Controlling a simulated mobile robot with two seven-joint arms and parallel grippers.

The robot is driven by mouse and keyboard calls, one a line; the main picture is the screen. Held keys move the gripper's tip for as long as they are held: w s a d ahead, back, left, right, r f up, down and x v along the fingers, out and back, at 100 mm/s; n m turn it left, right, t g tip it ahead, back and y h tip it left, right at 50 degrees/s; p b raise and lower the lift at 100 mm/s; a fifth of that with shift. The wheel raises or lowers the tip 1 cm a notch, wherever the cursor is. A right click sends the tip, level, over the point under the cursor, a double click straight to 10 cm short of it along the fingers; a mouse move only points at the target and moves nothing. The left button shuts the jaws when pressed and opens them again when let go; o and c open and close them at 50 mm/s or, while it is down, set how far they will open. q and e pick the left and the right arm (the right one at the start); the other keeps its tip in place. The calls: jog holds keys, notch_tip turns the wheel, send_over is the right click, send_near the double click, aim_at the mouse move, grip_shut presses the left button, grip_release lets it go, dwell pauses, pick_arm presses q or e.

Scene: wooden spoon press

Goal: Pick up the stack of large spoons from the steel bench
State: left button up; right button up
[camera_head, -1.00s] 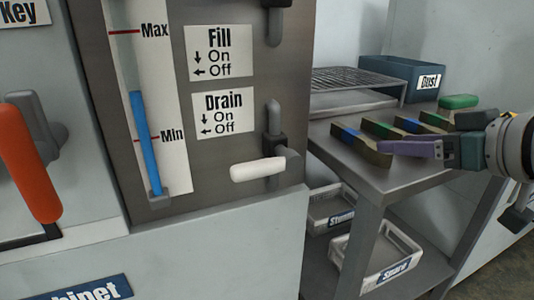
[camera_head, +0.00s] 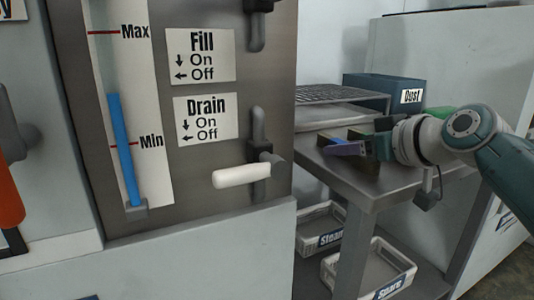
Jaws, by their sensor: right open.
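The steel bench (camera_head: 385,195) stands at right with its top partly covered by my right arm. My right gripper (camera_head: 350,148), with a purple finger, is open over the bench top, pointing left. Olive-brown pieces with blue parts (camera_head: 328,138) show just behind and beside the fingers. They may be the spoon stacks, but most of them are hidden behind my gripper and wrist, and I cannot tell which holds the large spoons. I cannot tell whether the fingers touch them. My left gripper is not in view.
A wire rack (camera_head: 335,95) and a blue-grey Dust bin (camera_head: 388,92) stand at the back of the bench. White crates (camera_head: 370,270) sit on the shelf below. The machine's white drain handle (camera_head: 240,175) juts out left of the bench.

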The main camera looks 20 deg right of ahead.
jog(key=shift+c, duration=0.2)
grip_shut()
jog(key=shift+f, duration=0.1)
